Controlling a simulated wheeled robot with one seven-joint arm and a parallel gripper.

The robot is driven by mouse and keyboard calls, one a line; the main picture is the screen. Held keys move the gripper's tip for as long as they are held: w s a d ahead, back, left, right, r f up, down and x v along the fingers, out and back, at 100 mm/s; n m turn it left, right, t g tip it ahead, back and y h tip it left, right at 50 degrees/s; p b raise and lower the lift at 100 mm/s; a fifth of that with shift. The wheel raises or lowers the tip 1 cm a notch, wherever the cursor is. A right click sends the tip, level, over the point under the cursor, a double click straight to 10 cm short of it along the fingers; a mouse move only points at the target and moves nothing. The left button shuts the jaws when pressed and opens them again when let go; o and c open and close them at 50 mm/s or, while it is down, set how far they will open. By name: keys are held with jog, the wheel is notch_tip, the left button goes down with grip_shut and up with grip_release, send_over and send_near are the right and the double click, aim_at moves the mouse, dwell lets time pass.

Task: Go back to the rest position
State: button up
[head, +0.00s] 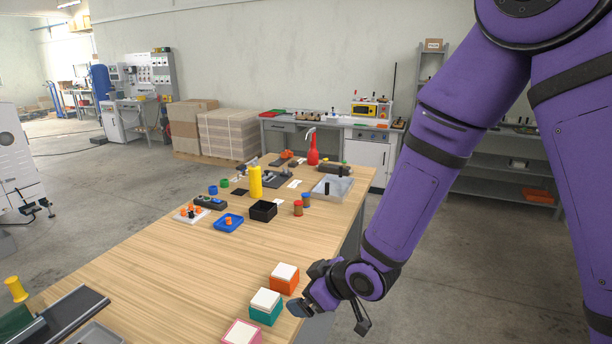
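My purple arm reaches down from the upper right to the table's near right edge. My gripper (330,318) is at the edge, its two dark fingers spread wide apart, with nothing seen between them. Just left of it is a teal box with a white top (266,308). An orange box with a white top (285,279) stands behind the teal one, close to my wrist. A pink box with a white top (241,334) is at the bottom edge of the picture, partly cut off. I cannot tell whether the left finger touches the teal box.
The wooden table (170,285) is clear in its middle. Farther back are a yellow cylinder (255,182), a black open box (263,211), a blue tray (227,223), a grey tray (332,188) and a red bottle (313,150). Dark rail-like equipment (62,318) lies front left. Floor is free right of the table.

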jog(key=s+d+r+m+t+h, duration=0.1)
jog(key=d+r+m+h, duration=0.5)
jog(key=d+r, duration=1.15)
jog(key=s+d+r+m, duration=0.2)
jog(key=s+d+r, duration=0.1)
jog(key=s, duration=0.3)
jog(key=s+d+r+m+g+h, duration=0.1)
jog(key=s+d+r+m, duration=0.1)
jog(key=s+d, duration=0.3)
jog(key=s+d+r+m, duration=0.2)
jog(key=s+d+r, duration=0.2)
jog(key=s, duration=0.4)
jog(key=shift+r+g, duration=0.3)
jog(key=shift+r, duration=0.25)
jog(key=shift+s+d, duration=0.1)
